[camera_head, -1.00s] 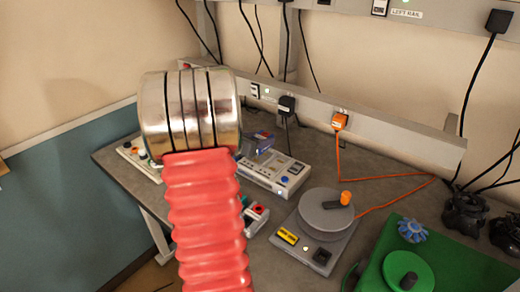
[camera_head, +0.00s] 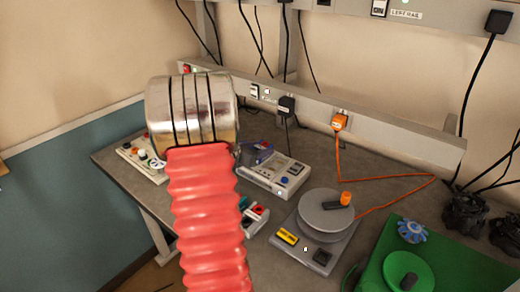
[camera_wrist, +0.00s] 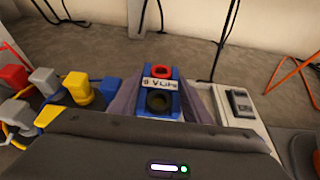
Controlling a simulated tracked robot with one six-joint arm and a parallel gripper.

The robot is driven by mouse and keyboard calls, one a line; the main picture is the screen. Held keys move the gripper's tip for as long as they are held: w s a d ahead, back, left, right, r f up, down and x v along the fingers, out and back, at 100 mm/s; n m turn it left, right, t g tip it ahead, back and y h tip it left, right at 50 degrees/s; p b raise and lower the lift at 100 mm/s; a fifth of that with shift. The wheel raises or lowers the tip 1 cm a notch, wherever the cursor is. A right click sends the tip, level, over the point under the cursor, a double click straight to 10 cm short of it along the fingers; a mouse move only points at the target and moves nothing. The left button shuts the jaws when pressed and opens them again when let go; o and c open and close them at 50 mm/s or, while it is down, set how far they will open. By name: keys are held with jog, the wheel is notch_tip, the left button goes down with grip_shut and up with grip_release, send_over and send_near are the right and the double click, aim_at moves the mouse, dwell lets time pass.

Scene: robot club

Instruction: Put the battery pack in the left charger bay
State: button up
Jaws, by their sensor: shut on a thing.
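The battery pack (camera_wrist: 160,96) is blue with a white "9 VOLTS" label, a red ring and a black ring on top. In the wrist view it sits between the grey fingers of my gripper (camera_wrist: 162,88), which is shut on it. In the head view the pack (camera_head: 256,153) shows small and partly hidden behind my metal wrist. The pale grey charger (camera_head: 287,184) lies on the bench, with the pack over its left end. Its right part (camera_wrist: 246,124), with a dark switch, shows in the wrist view. Its left bay is hidden by the pack and gripper.
A board with coloured knobs (camera_head: 138,158) lies left of the charger. Red, yellow and blue blocks (camera_wrist: 80,86) crowd the left of the wrist view. A grey turntable device (camera_head: 325,218) stands right of the charger. A socket rail (camera_head: 380,128) runs behind, with cables hanging.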

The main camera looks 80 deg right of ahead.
jog(key=o, duration=1)
jog(key=shift+f, duration=0.1)
jog(key=shift+o, duration=0.2)
jog(key=shift+r, duration=0.2)
jog(key=v, duration=1.2)
